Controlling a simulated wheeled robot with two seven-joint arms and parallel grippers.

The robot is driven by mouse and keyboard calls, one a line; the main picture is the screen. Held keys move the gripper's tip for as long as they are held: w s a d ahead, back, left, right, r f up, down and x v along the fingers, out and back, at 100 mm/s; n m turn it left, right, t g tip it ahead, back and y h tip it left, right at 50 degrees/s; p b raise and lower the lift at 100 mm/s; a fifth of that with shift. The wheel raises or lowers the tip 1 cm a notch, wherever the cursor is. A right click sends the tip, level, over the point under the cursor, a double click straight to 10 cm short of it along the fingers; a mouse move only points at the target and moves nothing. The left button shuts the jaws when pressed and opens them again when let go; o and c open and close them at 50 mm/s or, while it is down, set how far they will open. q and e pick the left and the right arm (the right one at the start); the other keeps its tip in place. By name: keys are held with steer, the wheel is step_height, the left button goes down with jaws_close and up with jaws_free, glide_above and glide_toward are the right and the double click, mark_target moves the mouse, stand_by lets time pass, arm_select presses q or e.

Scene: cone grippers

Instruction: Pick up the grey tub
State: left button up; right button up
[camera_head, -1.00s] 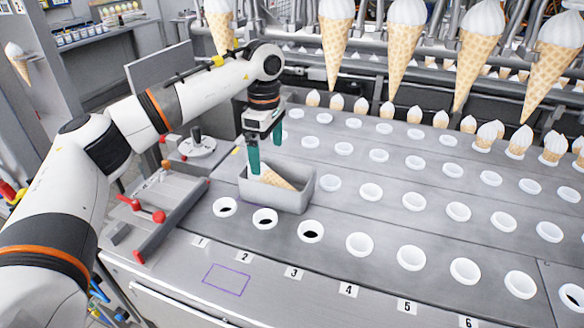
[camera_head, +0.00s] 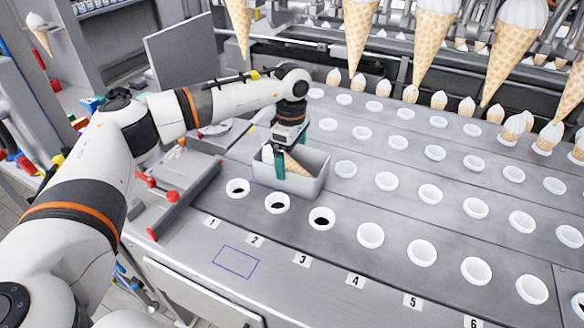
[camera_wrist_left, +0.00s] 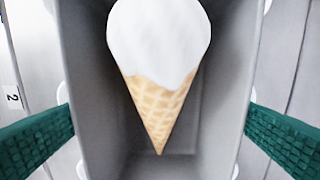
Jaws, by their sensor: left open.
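The grey tub (camera_head: 308,188) stands on the metal worktop behind the row of numbered holes. An ice-cream cone with a white top (camera_head: 293,163) lies inside it. My left gripper (camera_head: 292,152) is open and low at the tub, with its teal fingers spread across the tub's width. In the left wrist view the cone (camera_wrist_left: 158,70) lies between the tub's walls (camera_wrist_left: 248,60), and the fingertips (camera_wrist_left: 160,120) are at the two side walls. I cannot tell whether they touch. My right gripper is not in view.
White cup holders (camera_head: 370,235) stand in rows to the right and in front. A fixture with red knobs (camera_head: 172,195) is to the left. Large cones (camera_head: 420,45) hang at the back. A purple outlined rectangle (camera_head: 236,262) marks bare worktop in front.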

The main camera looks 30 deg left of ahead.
mark_target(292, 161)
arm_select(q)
steer(key=shift+f, duration=1.7)
steer(key=shift+c, duration=0.2)
steer(key=shift+r, duration=0.1)
steer(key=c, duration=0.7)
